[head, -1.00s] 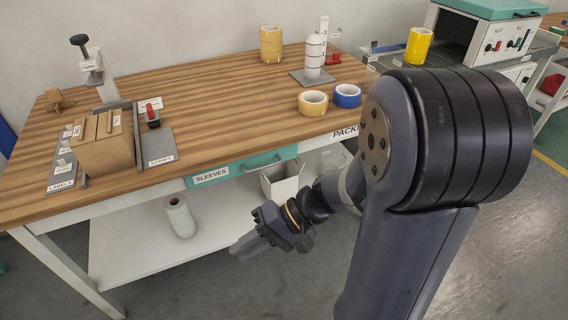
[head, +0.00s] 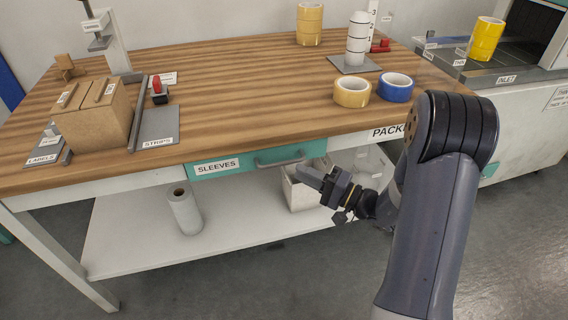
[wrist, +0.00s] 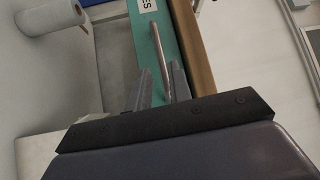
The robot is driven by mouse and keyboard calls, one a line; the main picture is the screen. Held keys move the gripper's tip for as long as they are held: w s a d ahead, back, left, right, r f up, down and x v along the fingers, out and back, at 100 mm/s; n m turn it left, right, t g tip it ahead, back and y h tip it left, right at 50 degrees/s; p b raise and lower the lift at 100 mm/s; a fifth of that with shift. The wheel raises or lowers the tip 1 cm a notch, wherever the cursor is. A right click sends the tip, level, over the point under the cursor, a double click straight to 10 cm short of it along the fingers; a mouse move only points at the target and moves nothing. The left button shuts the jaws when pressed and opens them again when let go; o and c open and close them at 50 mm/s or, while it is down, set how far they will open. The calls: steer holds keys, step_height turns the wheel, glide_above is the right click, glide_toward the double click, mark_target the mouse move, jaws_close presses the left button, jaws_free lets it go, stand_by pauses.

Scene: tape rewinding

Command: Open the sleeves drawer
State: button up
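The sleeves drawer is a teal front (head: 240,168) with a "SLEEVES" label, under the wooden tabletop; it looks closed, flush with the table frame. Its bar handle (head: 280,160) is on the right half of the front. My gripper (head: 306,175) is just below and right of the handle. In the wrist view the teal front (wrist: 143,45) runs up the picture, and the handle (wrist: 161,50) extends down between the two grey fingers of my gripper (wrist: 161,72). The fingers are apart with nothing clamped. I cannot tell whether they touch the handle.
A white bin (head: 300,195) stands on the lower shelf (head: 130,245) just below my gripper. A white roll (head: 184,210) stands left on that shelf. Tape rolls (head: 352,92) and a cardboard box (head: 95,115) sit on the tabletop (head: 220,100) above.

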mark_target(282, 163)
steer(key=x, duration=0.7)
steer(key=shift+s, duration=0.1)
steer(key=shift+c, duration=0.4)
jaws_close()
